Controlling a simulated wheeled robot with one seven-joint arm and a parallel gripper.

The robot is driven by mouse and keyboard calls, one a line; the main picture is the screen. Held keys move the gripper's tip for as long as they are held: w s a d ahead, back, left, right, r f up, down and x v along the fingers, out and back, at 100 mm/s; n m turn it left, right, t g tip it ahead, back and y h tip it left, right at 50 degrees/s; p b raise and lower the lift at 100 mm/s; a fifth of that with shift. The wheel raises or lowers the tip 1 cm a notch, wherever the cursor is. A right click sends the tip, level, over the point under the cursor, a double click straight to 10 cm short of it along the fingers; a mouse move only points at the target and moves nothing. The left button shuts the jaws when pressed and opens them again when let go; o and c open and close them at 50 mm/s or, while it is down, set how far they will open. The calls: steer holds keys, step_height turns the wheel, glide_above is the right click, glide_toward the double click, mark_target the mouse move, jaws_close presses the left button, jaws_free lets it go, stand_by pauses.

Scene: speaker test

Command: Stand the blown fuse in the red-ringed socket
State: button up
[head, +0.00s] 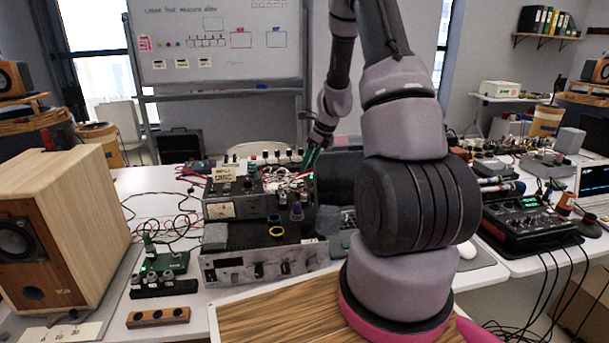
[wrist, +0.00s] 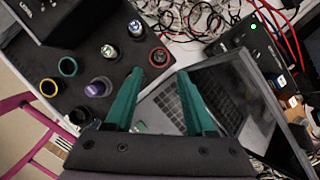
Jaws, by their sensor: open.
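My gripper (wrist: 158,76) is open, with nothing between its two green fingers. In the head view my gripper (head: 312,158) is small and partly hidden, above the back of the equipment. In the wrist view the red-ringed socket (wrist: 159,57) is on the dark panel (wrist: 35,52), just beyond the left fingertip. Several cylindrical pieces stand on this panel: a silver-topped one (wrist: 108,52), another (wrist: 135,28), a purple-topped one (wrist: 98,87) and a greyish one (wrist: 80,115) near the left finger's base. I cannot tell which is the blown fuse.
A yellow-ringed socket (wrist: 48,87) and a green-ringed one (wrist: 67,66) share the panel. A laptop (wrist: 185,100) lies below the fingers, beside a dark screen (wrist: 240,85). Tangled cables (wrist: 185,20) lie behind. A wooden speaker (head: 65,200) stands at the left.

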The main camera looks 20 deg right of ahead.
steer(key=s+a+r+n+t, duration=0.1)
steer(key=s+a+r+n, duration=0.25)
steer(key=r, duration=0.45)
steer(key=s+a+r+n, duration=0.2)
steer(key=s+r+n, duration=0.25)
steer(key=r, duration=0.35)
steer(key=s+a+r+n+t, duration=0.1)
steer(key=s+a+r+n, duration=0.25)
steer(key=r, duration=0.35)
steer(key=s+a+r+n, duration=0.1)
steer(key=s+r+n, duration=0.3)
steer(key=s+n, duration=0.3)
steer(key=s+a+r+n+t, duration=0.1)
steer(key=s+r+n, duration=0.3)
steer(key=s, duration=0.8)
steer(key=a+n, duration=0.1)
steer(key=n, duration=0.1)
steer(key=shift+a+r+n+t, duration=0.15)
steer(key=shift+a+n+t, duration=0.15)
steer(key=shift+n, duration=0.05)
